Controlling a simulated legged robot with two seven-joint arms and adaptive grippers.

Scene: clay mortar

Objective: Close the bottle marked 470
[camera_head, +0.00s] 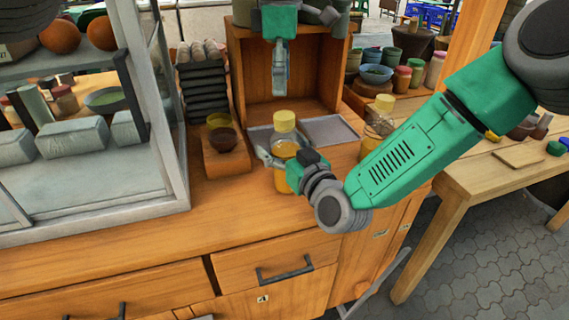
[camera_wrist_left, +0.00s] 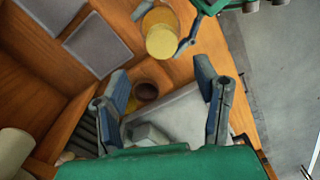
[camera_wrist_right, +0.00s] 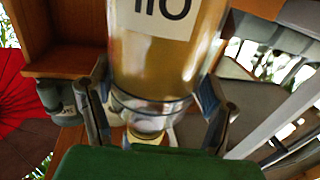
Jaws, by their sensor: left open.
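A glass bottle (camera_head: 286,150) of amber liquid stands on the wooden counter with a yellow lid (camera_head: 284,117) on top. In the right wrist view the bottle (camera_wrist_right: 165,60) fills the middle; its label is cut off by the frame, so the number is not fully readable. My right gripper (camera_wrist_right: 155,95) has a finger on each side of it and appears shut on it. The left wrist view shows the yellow lid (camera_wrist_left: 162,41) from above. My left gripper (camera_head: 281,82) points down above and behind the bottle, open and empty; its fingers (camera_wrist_left: 166,95) are spread.
A second yellow-capped bottle (camera_head: 379,120) stands behind my right forearm. Grey trays (camera_head: 331,130) lie behind. A glass case (camera_head: 155,205) borders the left. The counter front is clear.

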